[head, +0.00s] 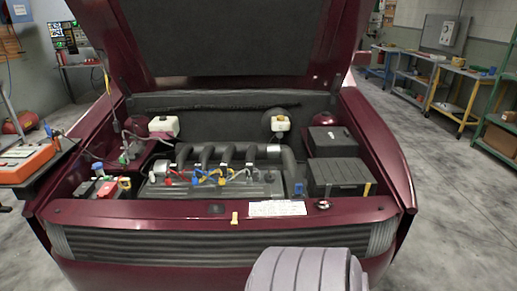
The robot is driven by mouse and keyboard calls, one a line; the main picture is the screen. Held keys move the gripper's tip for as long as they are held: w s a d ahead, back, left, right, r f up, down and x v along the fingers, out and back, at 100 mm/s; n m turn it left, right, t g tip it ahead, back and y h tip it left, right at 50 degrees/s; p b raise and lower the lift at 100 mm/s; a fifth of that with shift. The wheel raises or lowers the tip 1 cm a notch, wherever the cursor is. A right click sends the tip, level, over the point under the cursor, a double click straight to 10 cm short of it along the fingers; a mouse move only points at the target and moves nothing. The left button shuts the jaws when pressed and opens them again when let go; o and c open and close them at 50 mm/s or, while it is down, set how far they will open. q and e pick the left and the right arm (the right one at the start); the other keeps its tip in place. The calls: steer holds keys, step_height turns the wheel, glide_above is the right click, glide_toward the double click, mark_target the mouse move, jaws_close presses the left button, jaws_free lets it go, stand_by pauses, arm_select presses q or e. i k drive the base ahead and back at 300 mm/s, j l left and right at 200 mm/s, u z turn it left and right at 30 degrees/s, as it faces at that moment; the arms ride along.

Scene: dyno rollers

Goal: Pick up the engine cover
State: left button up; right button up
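A dark grey ribbed cover (215,191) lies on the engine, in the middle of the open bay of a dark red car. It looks like the engine cover. Its rear part is hidden under curved dark intake pipes (227,156), and small coloured connectors with wires (210,176) stand over it. Neither of my grippers shows in the head view. A pale grey rounded, ribbed part (308,271) rises at the bottom edge, in front of the bumper. I cannot tell whether it is part of my arm.
The raised hood (225,40) hangs over the bay. Black boxes (337,174) stand right of the engine. A white label (276,208) lies on the front panel. An orange device (24,163) sits at left. Shelves (416,82) stand at back right. Floor at right is clear.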

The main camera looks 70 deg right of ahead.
mark_target(254, 192)
steer(key=k+j+z, duration=0.1)
steer(key=z, duration=1.8)
steer(key=k+l, duration=0.05)
